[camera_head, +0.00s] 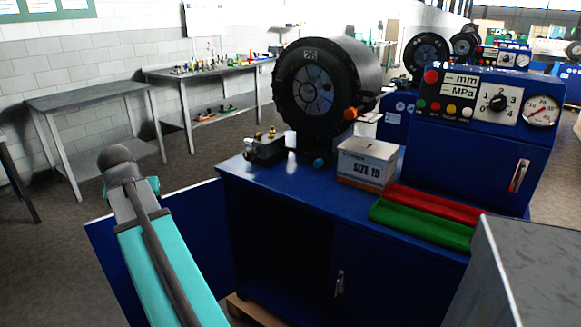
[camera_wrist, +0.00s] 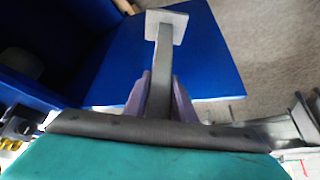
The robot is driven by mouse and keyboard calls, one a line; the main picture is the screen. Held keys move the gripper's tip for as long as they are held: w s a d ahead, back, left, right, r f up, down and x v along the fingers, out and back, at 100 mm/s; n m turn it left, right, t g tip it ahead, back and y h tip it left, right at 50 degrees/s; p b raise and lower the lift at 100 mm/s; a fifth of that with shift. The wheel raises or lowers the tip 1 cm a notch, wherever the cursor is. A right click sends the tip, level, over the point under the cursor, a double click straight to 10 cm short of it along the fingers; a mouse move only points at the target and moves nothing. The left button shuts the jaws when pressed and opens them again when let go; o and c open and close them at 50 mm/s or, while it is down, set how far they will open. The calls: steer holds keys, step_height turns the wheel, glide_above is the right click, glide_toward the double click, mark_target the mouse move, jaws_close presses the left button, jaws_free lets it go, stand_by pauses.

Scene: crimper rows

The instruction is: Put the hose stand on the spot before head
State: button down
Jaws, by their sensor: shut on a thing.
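In the wrist view the hose stand (camera_wrist: 163,60) is a grey post with a square plate at its far end. My gripper (camera_wrist: 162,85) is shut on the post, with a purple finger on either side. The stand's near end is hidden behind the wrist. In the head view the black crimper head (camera_head: 312,92), marked 26, stands on the blue bench (camera_head: 310,178). No marked spot can be made out before the head. Neither my gripper nor the stand can be made out in the head view; my teal arm shows at the lower left.
A SIZE 19 box (camera_head: 366,163), a red tray (camera_head: 437,204) and a green tray (camera_head: 420,226) lie right of the head. A small block with brass fittings (camera_head: 265,149) sits left of it. A blue panel (camera_head: 199,225) juts out left of the bench.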

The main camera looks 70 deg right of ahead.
steer(key=s+d+r+m+g+p, duration=0.2)
steer(key=s+d+r+m+p, duration=0.3)
steer(key=s+d+r+p, duration=0.4)
steer(key=s+d+r+m+g+h+p, duration=0.1)
steer(key=s+d+r+m+g+p, duration=0.2)
steer(key=s+d+r+p, duration=0.7)
steer(key=s+d+m, duration=0.2)
steer(key=s+d, duration=0.5)
steer(key=s, duration=0.3)
steer(key=shift+d+m, duration=0.3)
steer(key=shift+d, duration=0.2)
steer(key=d+f+p, duration=0.1)
steer(key=d+p, duration=0.4)
steer(key=d, duration=1)
steer(key=shift+w+d+f, duration=0.2)
steer(key=shift+w+d, duration=0.15)
steer(key=shift+d, duration=0.05)
